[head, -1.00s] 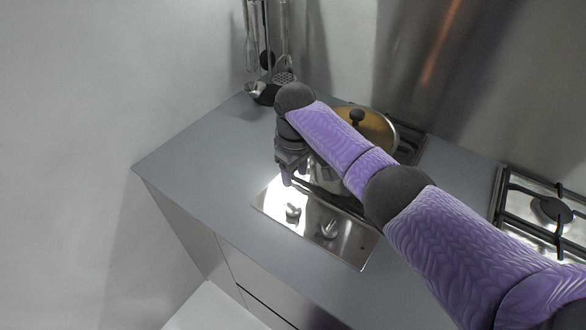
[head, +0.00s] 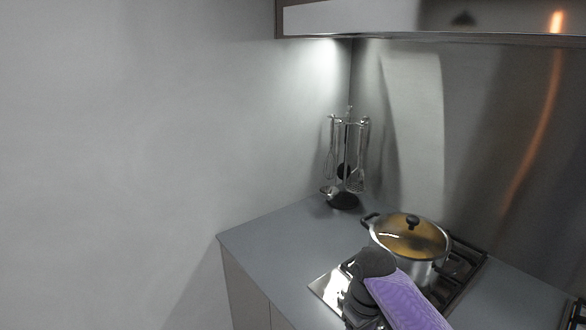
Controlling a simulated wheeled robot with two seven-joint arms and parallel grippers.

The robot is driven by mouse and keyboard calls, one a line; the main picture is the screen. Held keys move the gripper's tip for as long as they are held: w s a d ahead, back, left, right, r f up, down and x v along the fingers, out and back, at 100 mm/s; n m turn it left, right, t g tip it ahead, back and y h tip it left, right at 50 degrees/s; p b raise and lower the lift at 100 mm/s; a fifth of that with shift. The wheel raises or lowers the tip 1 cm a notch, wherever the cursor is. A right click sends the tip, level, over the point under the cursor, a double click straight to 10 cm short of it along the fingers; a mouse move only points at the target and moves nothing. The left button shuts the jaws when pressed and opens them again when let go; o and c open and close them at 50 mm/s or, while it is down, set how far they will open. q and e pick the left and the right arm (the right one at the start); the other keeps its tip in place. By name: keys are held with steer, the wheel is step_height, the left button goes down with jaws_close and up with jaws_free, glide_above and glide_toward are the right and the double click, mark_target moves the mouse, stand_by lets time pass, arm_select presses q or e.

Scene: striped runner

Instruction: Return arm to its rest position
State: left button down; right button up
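My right arm (head: 405,300), purple with a dark grey wrist joint, comes in from the lower right. Its dark gripper (head: 357,310) is at the bottom edge, over the front of the hob, and is partly cut off by the frame. The fingertips do not show, so I cannot tell whether it is open or shut. A steel pot (head: 405,262) with a brownish lid and black knob stands on the hob just behind my wrist, which hides part of its front. My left gripper is not in view.
The grey counter (head: 285,245) is clear to the left of the hob. A rack of hanging utensils (head: 347,165) stands in the back corner. A range hood (head: 430,20) crosses the top right. Another hob's edge (head: 575,315) shows at the lower right.

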steer(key=s+a+f+t+y, duration=0.1)
steer(key=s+a+f, duration=0.1)
steer(key=s+f, duration=0.3)
steer(key=s+a+f+y, duration=0.1)
steer(key=s+a+f, duration=0.1)
steer(key=s, duration=0.5)
steer(key=s+d+r+m+t+h, duration=0.1)
steer(key=s+d+r+m, duration=0.15)
steer(key=s, duration=0.35)
steer(key=s+d+r+m+t+h, duration=0.1)
steer(key=s+d+r+m, duration=0.1)
steer(key=s+d, duration=0.35)
steer(key=s+a+f+g+b, duration=0.1)
steer(key=s+f+b, duration=0.1)
steer(key=f, duration=1)
steer(key=s+f+b, duration=0.2)
steer(key=f+b, duration=0.1)
steer(key=f, duration=0.9)
arm_select(q)
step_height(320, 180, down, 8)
steer(key=b, duration=0.3)
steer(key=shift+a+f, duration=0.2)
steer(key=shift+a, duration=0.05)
arm_select(e)
steer(key=s+d+f+n+g, duration=0.1)
steer(key=s+d+f, duration=0.1)
steer(key=s+f, duration=1.1)
steer(key=shift+s+d+f+g, duration=0.15)
steer(key=shift+d+f+g, duration=0.2)
steer(key=shift+f, duration=0.1)
